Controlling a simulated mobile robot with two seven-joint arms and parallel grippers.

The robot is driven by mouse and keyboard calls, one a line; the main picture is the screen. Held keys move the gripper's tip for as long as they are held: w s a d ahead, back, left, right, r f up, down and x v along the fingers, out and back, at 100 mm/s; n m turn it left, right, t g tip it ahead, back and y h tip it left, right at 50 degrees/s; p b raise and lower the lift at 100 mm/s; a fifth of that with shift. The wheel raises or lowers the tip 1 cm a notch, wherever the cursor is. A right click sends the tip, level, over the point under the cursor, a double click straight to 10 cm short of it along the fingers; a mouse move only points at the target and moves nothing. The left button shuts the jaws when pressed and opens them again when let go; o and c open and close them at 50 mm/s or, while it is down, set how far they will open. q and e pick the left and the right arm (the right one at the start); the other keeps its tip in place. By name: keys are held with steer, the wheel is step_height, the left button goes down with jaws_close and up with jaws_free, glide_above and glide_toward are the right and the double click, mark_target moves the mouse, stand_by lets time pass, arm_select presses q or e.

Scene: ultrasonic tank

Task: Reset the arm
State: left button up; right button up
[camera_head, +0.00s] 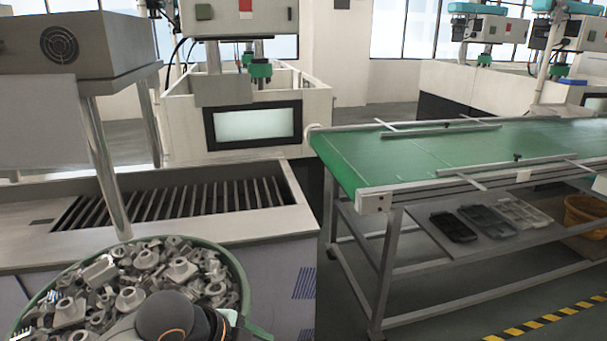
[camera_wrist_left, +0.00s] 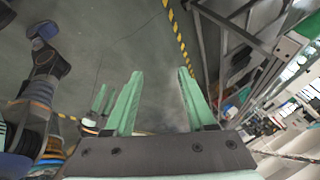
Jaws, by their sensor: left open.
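My left gripper (camera_wrist_left: 160,74) shows in the left wrist view with its two green fingers spread apart. It is open, with nothing between the fingers, above the grey floor. Smaller green fingers (camera_wrist_left: 105,100) show behind it to the left. They look like my right gripper, partly hidden, and their opening is unclear. In the head view a dark rounded part of my arm is at the bottom, in front of the round green-rimmed container (camera_head: 243,285). That container is full of grey metal parts (camera_head: 130,275). No gripper fingers show in the head view.
A tank (camera_head: 300,222) with a slatted opening stands behind the container. A green conveyor table (camera_head: 400,160) stands to the right, with black and grey trays (camera_head: 453,227) on its lower shelf. Yellow-black tape (camera_head: 540,323) marks the floor at lower right.

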arm_select(q)
step_height(320, 180, down, 13)
steer(key=s+n+t+h, duration=0.15)
steer(key=n+t, duration=0.25)
steer(key=n, duration=0.7)
steer(key=s+a+f+n+y, duration=0.2)
steer(key=s+a+f+n, duration=0.1)
steer(key=s, duration=0.4)
steer(key=s+a+f+n+t+y, duration=0.1)
steer(key=s+a+f+n+y, duration=0.1)
steer(key=s+a+f+n, duration=0.2)
step_height(320, 180, down, 4)
steer(key=s+a, duration=0.2)
steer(key=shift+s+a, duration=0.2)
steer(key=shift+s, duration=0.2)
